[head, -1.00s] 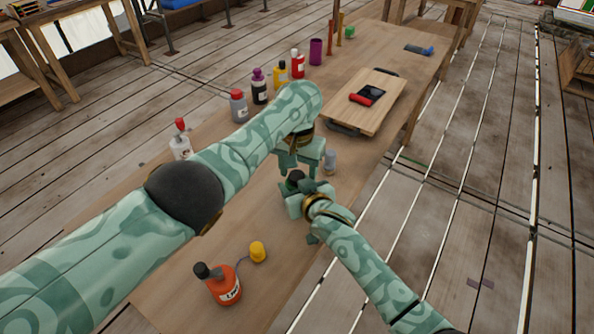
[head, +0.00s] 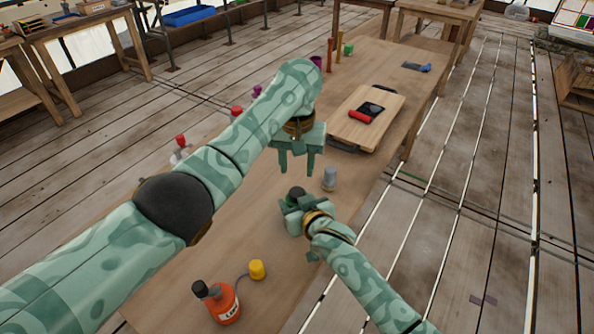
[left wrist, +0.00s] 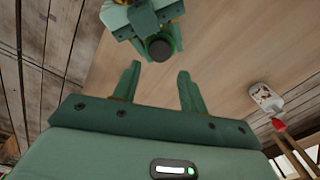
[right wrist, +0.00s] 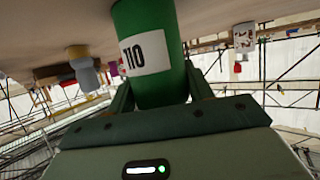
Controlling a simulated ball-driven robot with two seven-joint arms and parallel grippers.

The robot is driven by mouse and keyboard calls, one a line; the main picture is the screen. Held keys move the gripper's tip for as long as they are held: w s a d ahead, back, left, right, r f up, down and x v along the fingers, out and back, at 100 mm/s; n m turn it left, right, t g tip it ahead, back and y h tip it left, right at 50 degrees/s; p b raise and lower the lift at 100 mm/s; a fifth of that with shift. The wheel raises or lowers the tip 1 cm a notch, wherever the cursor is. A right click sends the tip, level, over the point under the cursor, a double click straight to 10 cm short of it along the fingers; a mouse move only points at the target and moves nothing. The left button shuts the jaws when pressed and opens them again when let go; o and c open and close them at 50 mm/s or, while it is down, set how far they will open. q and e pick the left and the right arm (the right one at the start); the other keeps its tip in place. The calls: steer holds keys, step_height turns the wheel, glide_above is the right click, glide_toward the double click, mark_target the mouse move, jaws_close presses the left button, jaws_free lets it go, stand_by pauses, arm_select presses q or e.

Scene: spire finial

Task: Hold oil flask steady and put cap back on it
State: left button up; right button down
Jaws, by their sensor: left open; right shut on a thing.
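The oil flask, a green cylinder (right wrist: 148,25) with a white "110" label, fills the middle of the right wrist view. My right gripper (head: 301,210) is shut around it and holds it upright on or close to the bench top. A round black cap (head: 297,191) sits on the flask's top; the left wrist view shows this cap (left wrist: 160,48) from above, looking centred. How tightly it is seated I cannot tell. My left gripper (head: 297,168) is open and empty above the flask, fingers pointing down, clear of the cap.
A grey cylinder (head: 330,178) stands just right of the flask. An orange bottle (head: 222,303) and a yellow cap-like piece (head: 257,270) are at the near end. A wooden board (head: 375,125) lies farther along. My left arm partly hides several bottles.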

mark_target(297, 192)
arm_select(q)
steer(key=shift+f, duration=4.05)
steer(key=c, duration=0.8)
steer(key=m, duration=0.3)
steer(key=shift+m, duration=0.3)
